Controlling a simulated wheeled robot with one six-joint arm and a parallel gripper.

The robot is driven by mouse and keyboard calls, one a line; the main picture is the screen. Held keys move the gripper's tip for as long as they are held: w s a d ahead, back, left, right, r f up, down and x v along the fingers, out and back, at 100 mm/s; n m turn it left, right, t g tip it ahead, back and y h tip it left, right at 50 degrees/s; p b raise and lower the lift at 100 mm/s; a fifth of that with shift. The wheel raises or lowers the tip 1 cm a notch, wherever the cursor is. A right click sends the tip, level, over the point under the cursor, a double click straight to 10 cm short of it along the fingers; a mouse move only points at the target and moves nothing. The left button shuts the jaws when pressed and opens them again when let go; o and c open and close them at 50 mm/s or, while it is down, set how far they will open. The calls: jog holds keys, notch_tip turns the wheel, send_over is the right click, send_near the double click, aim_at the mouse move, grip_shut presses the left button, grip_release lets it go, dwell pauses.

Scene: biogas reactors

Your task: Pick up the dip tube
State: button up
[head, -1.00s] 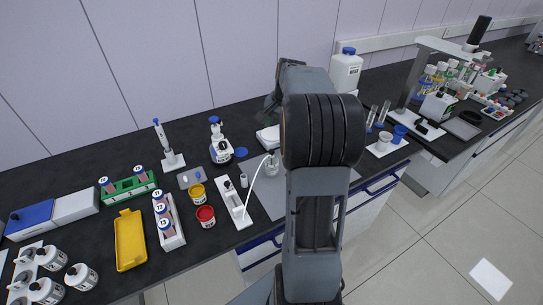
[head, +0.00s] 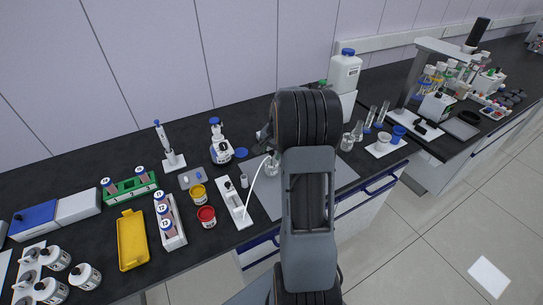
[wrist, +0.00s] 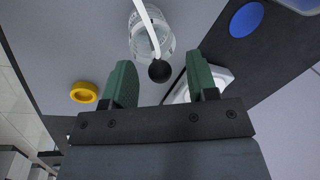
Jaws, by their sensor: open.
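The dip tube (head: 254,184) is a thin, white, curved tube at the front edge of the bench. Its lower end is by a white stand (head: 231,198) and its upper end bends toward a small glass vessel (head: 272,168). In the wrist view the white tube (wrist: 147,27) passes across the clear vessel (wrist: 165,42), toward a black ball-shaped piece (wrist: 159,71); whether they are joined I cannot tell. My gripper (wrist: 161,80) is open, its green fingers either side of the black piece, with nothing clamped. In the head view my arm hides the fingers.
A yellow ring (wrist: 83,92), a blue disc (wrist: 246,19) and a white item (wrist: 217,78) lie around the fingers. Yellow and red jars (head: 206,216), a yellow tray (head: 132,240) and a vial rack (head: 170,222) stand left. Glassware (head: 347,141) stands right.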

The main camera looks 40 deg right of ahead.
jog(key=shift+w+f, duration=0.1)
jog(key=shift+f, duration=0.4)
jog(key=shift+c, duration=0.4)
grip_shut()
